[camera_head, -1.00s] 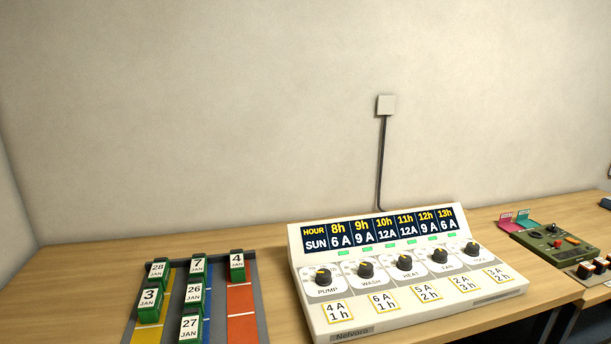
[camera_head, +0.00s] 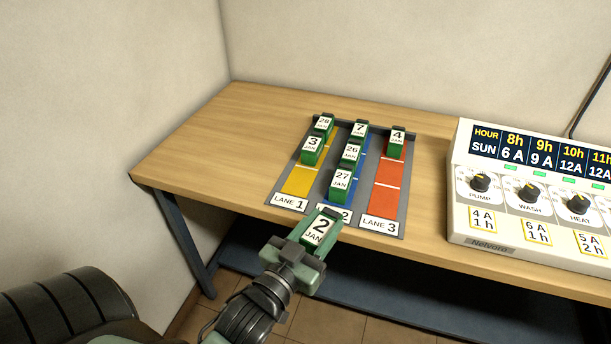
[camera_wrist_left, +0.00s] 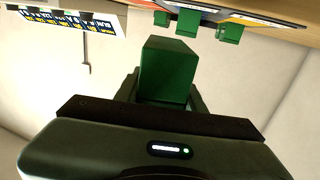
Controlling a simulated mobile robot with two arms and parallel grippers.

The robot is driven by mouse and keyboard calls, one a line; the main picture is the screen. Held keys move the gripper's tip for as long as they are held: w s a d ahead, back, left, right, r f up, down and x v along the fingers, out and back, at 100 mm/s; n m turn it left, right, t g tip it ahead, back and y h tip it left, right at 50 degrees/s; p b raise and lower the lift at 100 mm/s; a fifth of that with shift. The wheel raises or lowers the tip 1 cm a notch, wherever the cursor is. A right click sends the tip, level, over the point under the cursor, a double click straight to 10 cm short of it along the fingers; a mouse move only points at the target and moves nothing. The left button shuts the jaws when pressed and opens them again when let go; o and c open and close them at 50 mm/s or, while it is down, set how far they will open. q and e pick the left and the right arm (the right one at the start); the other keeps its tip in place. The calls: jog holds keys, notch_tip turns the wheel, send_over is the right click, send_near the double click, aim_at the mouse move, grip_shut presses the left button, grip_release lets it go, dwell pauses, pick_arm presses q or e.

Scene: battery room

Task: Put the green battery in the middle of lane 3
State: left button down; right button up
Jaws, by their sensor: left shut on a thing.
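My left gripper (camera_head: 312,245) is shut on a green battery (camera_head: 320,228) with a white label "2 JAN". It holds the battery by the front edge of the lane board, over the front of lane 2, partly hiding that lane's label. In the left wrist view the held battery (camera_wrist_left: 165,72) sits between the fingers. Lane 3 (camera_head: 385,200) is red, with one green battery "4 JAN" (camera_head: 397,138) at its far end. Its middle and front sections are bare. My right gripper is not in view.
Yellow lane 1 (camera_head: 298,182) holds batteries "28 JAN" (camera_head: 323,124) and "3 JAN" (camera_head: 312,148). Blue lane 2 holds "7 JAN" (camera_head: 358,130), "26 JAN" (camera_head: 351,153) and "27 JAN" (camera_head: 341,184). A white control panel (camera_head: 500,225) stands to the right. Bare tabletop (camera_head: 225,140) lies left.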

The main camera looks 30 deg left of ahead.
pick_arm(q)
jog(key=w+a+r+n+y, duration=0.3)
jog(key=w+a+r+y, duration=0.1)
jog(key=w+a+r, duration=1.1)
jog(key=shift+w+a+g+y, duration=0.35)
jog(key=shift+w+a, duration=0.45)
jog(key=shift+w, duration=0.3)
jog(key=shift+r, duration=0.1)
notch_tip(320, 180, down, 20)
jog(key=shift+r+b, duration=0.2)
jog(key=shift+b, duration=0.15)
jog(key=shift+f, duration=0.1)
jog(key=c, duration=0.9)
grip_release()
jog(key=shift+d+f, duration=0.1)
jog(key=shift+f, duration=0.05)
jog(key=shift+o, duration=0.2)
